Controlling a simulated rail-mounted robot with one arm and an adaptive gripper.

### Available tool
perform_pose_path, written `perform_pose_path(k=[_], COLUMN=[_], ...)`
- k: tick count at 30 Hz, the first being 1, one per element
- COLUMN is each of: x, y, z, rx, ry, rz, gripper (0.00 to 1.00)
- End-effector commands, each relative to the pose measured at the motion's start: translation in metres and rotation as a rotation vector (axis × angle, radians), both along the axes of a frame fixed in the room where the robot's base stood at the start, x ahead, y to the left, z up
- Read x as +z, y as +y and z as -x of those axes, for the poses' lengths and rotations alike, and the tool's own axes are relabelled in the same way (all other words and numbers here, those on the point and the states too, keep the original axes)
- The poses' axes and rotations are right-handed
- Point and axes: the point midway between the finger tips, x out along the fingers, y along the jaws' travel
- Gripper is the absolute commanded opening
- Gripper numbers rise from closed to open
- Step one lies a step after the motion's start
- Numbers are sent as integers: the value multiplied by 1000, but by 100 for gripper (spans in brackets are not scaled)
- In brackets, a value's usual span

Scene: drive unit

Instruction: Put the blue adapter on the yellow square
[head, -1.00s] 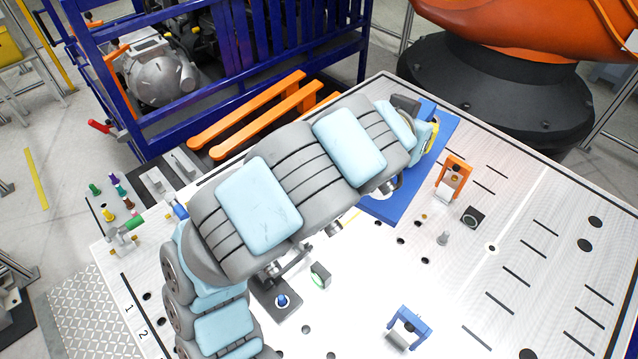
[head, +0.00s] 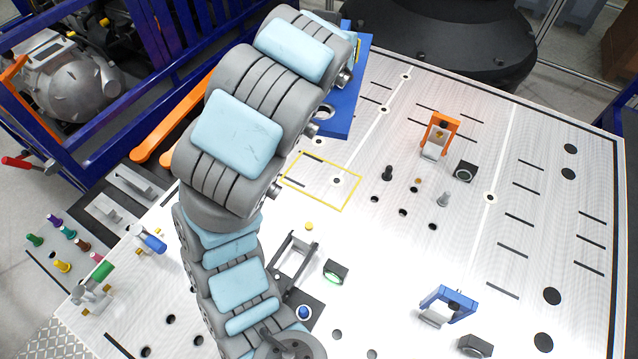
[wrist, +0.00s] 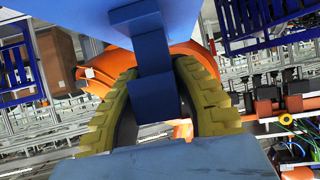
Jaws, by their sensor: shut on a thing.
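The blue adapter, a flat blue plate (head: 345,112) with a round hole, shows beyond my arm in the head view, partly hidden by it. The yellow square (head: 345,208) is a thin outline on the white table, nearer the camera than the plate; my arm covers its left side. The plate appears apart from the square; its height over the table is unclear. In the wrist view my gripper (wrist: 158,95) has its yellow-padded fingers shut on the blue adapter's upright part (wrist: 155,52). In the head view the gripper is mostly hidden behind my arm.
An orange clamp stand (head: 441,130), a blue clamp stand (head: 448,300) and black blocks stand on the table to the right. A dark fixture with a blue-topped pin (head: 304,312) lies in front of the square. A blue rack borders the left.

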Motion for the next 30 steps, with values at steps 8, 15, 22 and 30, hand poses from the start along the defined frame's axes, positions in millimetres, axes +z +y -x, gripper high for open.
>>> perform_pose_path(k=[8, 15, 22, 30], x=[-48, -98, -152, -226], y=[-11, -17, -26, -38], z=[-34, -55, -69, -75], rx=[81, 164, 243, 332], ry=[1, 0, -2, 0], rz=[2, -1, 0, -1], gripper=[0, 0, 0, 0])
